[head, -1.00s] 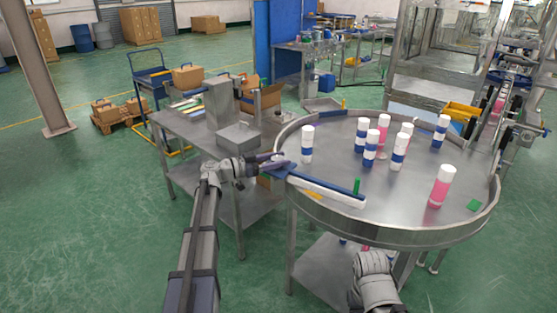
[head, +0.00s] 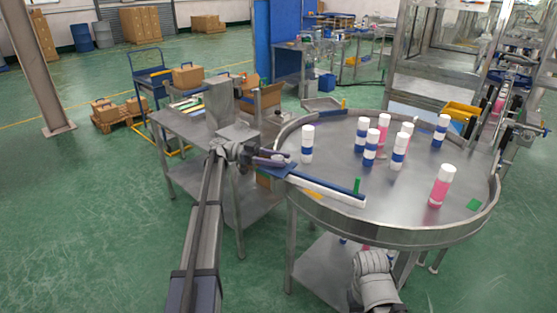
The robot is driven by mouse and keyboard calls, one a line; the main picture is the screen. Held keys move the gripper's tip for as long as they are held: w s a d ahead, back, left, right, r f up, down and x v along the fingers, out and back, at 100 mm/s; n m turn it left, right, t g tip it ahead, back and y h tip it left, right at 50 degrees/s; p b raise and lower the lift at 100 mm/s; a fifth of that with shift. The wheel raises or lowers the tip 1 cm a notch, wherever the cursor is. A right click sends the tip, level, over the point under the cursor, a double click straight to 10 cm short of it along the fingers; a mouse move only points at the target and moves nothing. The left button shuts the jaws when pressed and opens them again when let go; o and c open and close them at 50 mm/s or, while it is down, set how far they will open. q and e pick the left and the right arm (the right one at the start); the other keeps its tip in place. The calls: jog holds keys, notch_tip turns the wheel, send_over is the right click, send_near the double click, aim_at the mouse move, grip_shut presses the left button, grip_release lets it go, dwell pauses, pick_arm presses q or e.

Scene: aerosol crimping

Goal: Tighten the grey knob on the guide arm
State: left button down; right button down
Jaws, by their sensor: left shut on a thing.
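The guide arm (head: 327,189), a white and blue bar, reaches from the left rim of the round steel table (head: 325,226) inward over its top. My left gripper (head: 283,160) is at the bar's outer end, at the table's left rim. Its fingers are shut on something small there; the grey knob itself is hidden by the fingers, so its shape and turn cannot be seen. Part of my right arm shows at the bottom, but its gripper is not in view.
Several white-capped cans with blue or pink bands, such as a pink one (head: 441,186), stand on the round table. One blue-banded can (head: 307,145) stands near the bar. A steel bench (head: 190,135) with a metal box (head: 238,133) is at left.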

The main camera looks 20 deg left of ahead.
aim_at(279, 158)
pick_arm(q)
jog(key=shift+d+g, duration=0.1)
jog(key=shift+g, duration=0.3)
jog(key=shift+c, duration=1.4)
grip_release()
notch_tip(279, 158, up, 10)
jog(key=p, duration=1)
jog(key=shift+r, duration=0.1)
